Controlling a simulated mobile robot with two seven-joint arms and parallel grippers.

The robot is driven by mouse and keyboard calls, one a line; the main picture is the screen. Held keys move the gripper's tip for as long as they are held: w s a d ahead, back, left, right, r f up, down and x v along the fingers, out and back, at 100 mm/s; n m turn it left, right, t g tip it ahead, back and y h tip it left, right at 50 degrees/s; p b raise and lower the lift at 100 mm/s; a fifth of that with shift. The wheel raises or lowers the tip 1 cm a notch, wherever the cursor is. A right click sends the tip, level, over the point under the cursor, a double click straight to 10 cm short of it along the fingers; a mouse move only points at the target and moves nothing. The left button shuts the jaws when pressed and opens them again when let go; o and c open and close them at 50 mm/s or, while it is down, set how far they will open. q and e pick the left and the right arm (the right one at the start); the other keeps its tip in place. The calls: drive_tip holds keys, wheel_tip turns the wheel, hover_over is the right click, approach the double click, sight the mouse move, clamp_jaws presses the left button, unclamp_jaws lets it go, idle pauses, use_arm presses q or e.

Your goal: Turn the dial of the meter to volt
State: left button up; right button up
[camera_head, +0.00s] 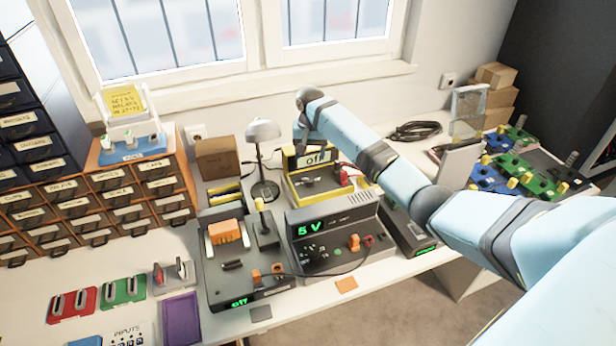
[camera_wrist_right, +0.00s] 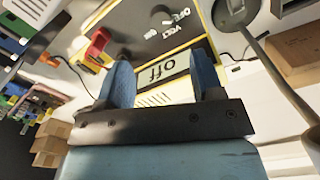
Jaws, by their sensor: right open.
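The meter (camera_head: 332,184) is a yellow-edged box with a dark sloping panel and a lit display (camera_head: 316,157) reading "off". It stands at the back of the bench. In the right wrist view its display (camera_wrist_right: 162,70) appears upside down, with a "VOLT" label (camera_wrist_right: 152,33) on the panel beyond it. A small dial (camera_head: 308,182) seems to sit on the panel; its exact pointing is too small to tell. My right gripper (camera_wrist_right: 164,76) is open and empty, over the meter's back edge, its fingers either side of the display in the picture. My left gripper is not in view.
A lamp (camera_head: 264,160) stands just left of the meter, and a red plug (camera_head: 344,176) is at its right. A "5 V" supply (camera_head: 335,240) is in front. Cardboard box (camera_head: 217,158) and window sill are behind. Coiled cable (camera_head: 415,130) lies right.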

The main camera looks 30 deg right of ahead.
sight(310, 179)
wheel_tip(310, 179, down, 11)
drive_tip(key=shift+w+r, duration=0.1)
drive_tip(key=shift+r, duration=0.05)
drive_tip(key=shift+r, duration=0.1)
drive_tip(key=c, duration=0.9)
